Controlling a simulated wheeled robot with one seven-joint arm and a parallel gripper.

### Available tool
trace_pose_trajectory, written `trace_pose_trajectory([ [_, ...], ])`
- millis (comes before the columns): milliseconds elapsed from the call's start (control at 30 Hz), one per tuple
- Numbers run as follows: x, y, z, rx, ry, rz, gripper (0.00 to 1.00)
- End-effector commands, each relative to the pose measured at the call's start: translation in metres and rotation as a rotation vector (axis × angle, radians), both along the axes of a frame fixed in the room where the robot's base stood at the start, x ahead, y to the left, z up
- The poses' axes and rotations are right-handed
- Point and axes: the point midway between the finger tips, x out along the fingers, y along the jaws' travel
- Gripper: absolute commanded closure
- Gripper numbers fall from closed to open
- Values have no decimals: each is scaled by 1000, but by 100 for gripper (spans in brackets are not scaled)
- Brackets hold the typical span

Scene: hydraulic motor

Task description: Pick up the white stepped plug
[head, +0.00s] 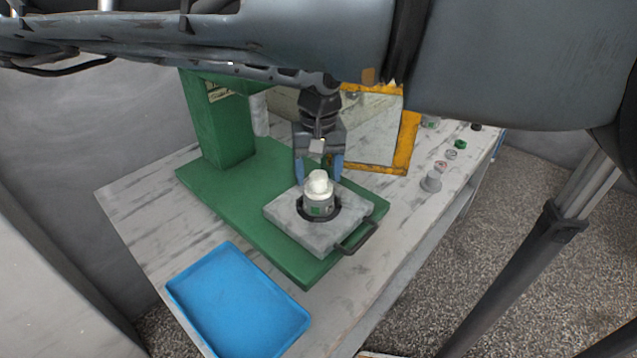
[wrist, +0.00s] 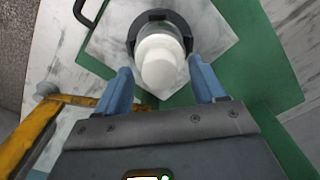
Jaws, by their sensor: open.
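The white stepped plug (head: 319,183) stands upright on top of a grey cylindrical part (head: 320,206), which sits in a dark ring on a grey plate (head: 285,215). In the wrist view the plug (wrist: 159,62) shows from above, with its rounded top towards the camera. In the wrist view my gripper (wrist: 160,80) has one finger to each side of the plug's near end, with gaps visible. I cannot tell the exact height of the fingertips relative to the plug.
The plate has a black handle (head: 358,239) and rests on a green press base (head: 215,187). A blue tray (head: 238,302) lies at the front left of the table. A yellow-framed panel (head: 403,143) stands close behind my gripper. Small parts (head: 431,181) stand at the right.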

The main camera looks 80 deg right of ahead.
Motion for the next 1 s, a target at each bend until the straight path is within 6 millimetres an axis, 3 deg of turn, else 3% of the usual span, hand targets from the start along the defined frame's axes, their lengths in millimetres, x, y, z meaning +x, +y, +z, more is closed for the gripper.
trace_pose_trajectory([
  [67, 0, 0, 0, 0, 0, 0, 32],
  [700, 0, 0, 0, 0, 0, 0, 92],
  [1000, 1, 0, 5, -1, -3, 0, 93],
])
